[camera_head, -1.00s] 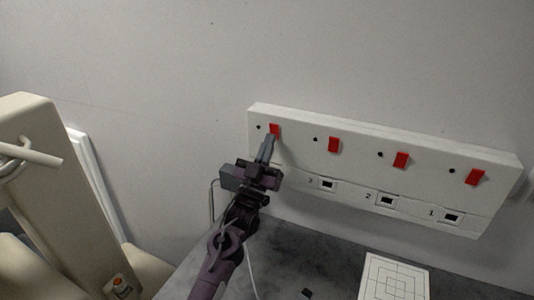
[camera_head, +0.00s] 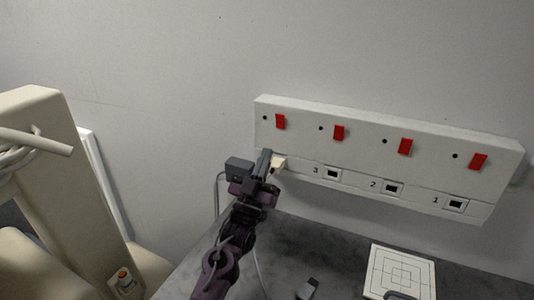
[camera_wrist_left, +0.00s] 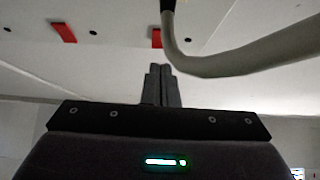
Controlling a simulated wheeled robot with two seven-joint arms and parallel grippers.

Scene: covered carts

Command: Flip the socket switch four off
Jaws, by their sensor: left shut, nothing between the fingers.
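A white socket panel (camera_head: 365,157) with a row of red switches is on the wall. Switch four (camera_head: 280,121) is the leftmost red switch, above a beige plug (camera_head: 279,163) at the fourth socket. My left gripper (camera_head: 266,153) is shut and empty, below switch four and beside the plug, apart from the switch. In the left wrist view, the shut fingertips (camera_wrist_left: 160,68) are in front of the panel, near switch four (camera_wrist_left: 157,38). I cannot tell which way the switch is tilted. The right gripper is not in view.
Other red switches (camera_head: 338,132) and open sockets 3, 2 and 1 (camera_head: 456,204) lie to the right. A grey cable (camera_wrist_left: 240,62) curves close past the fingers.

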